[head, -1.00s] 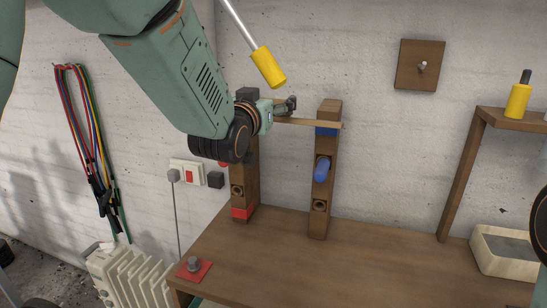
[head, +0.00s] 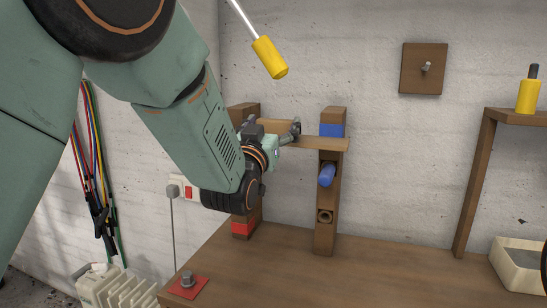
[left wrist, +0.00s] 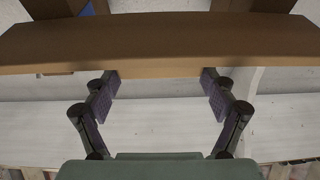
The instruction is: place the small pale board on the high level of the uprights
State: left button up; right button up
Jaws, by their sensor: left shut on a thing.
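The small pale board (head: 325,144) is held by my left gripper (head: 289,132), level, in front of the uprights. Its right end overlaps the right upright (head: 325,238) just below the blue band (head: 332,130) and above a blue peg (head: 327,175). I cannot tell whether the board touches the upright. An empty hole (head: 324,216) shows lower down. The left upright (head: 244,111) is mostly hidden by my arm; its red band (head: 243,228) shows near the foot. In the left wrist view the board (left wrist: 160,42) spans the frame, across the gripper's fingers (left wrist: 160,90). My right gripper is not in view.
A yellow-handled tool (head: 269,57) hangs above the uprights. A wooden shelf (head: 515,118) with a yellow object (head: 528,95) and a pale tray (head: 520,273) are at right. A bolt on a red plate (head: 187,288) sits on the bench's left corner. The bench (head: 390,270) middle is clear.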

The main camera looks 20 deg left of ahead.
pick_arm(q)
jog(key=shift+w+f, duration=0.1)
jog(key=shift+f, duration=0.6)
jog(key=shift+a+f, duration=0.3)
jog(key=shift+f, duration=0.2)
jog(key=f, duration=0.3)
jog(key=shift+s+d+b, duration=0.2)
jog(key=shift+s+b, duration=0.1)
jog(key=shift+w+f, duration=0.1)
jog(key=shift+w, duration=0.15)
jog(key=o, duration=1.4)
jog(key=shift+s+a, duration=0.1)
jog(key=shift+c, duration=0.2)
jog(key=shift+o, duration=1.3)
jog(key=shift+s, duration=0.15)
jog(key=shift+w, duration=0.2)
